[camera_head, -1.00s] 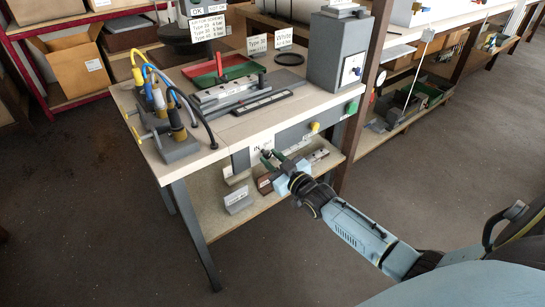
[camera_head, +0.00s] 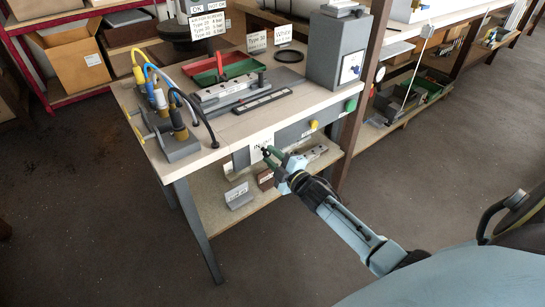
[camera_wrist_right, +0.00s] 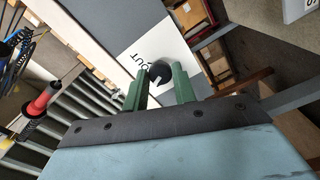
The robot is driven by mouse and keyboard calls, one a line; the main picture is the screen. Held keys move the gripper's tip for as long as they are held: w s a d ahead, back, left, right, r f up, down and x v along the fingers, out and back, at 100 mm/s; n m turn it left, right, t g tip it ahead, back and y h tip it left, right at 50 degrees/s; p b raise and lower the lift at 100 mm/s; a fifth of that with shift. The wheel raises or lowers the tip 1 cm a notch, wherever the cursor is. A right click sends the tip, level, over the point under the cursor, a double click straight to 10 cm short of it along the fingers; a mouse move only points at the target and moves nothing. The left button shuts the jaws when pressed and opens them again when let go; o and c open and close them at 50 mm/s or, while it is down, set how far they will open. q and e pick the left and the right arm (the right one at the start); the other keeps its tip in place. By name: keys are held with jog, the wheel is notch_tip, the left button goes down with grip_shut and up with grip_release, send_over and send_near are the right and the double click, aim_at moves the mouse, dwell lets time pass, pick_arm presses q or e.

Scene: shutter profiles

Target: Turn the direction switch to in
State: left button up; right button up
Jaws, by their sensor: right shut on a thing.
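The direction switch (camera_wrist_right: 160,72) is a dark round knob on a white label plate (camera_wrist_right: 145,45) on the workbench's front panel. The knob's pointer direction is hard to tell. My left gripper is not in view.
A yellow button (camera_head: 314,125) and a green button (camera_head: 350,105) sit on the same panel to the right. A lower shelf (camera_head: 210,200) with blocks lies below the gripper. Cables and a fixture (camera_head: 178,148) stand on the bench's left end.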

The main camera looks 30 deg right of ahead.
jog(key=shift+n, duration=1.2)
jog(key=shift+n+b, duration=0.3)
jog(key=shift+n, duration=0.6)
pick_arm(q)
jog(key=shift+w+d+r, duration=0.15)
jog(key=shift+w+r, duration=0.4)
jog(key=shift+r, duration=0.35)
pick_arm(e)
jog(key=shift+n, duration=0.3)
jog(key=o, duration=1)
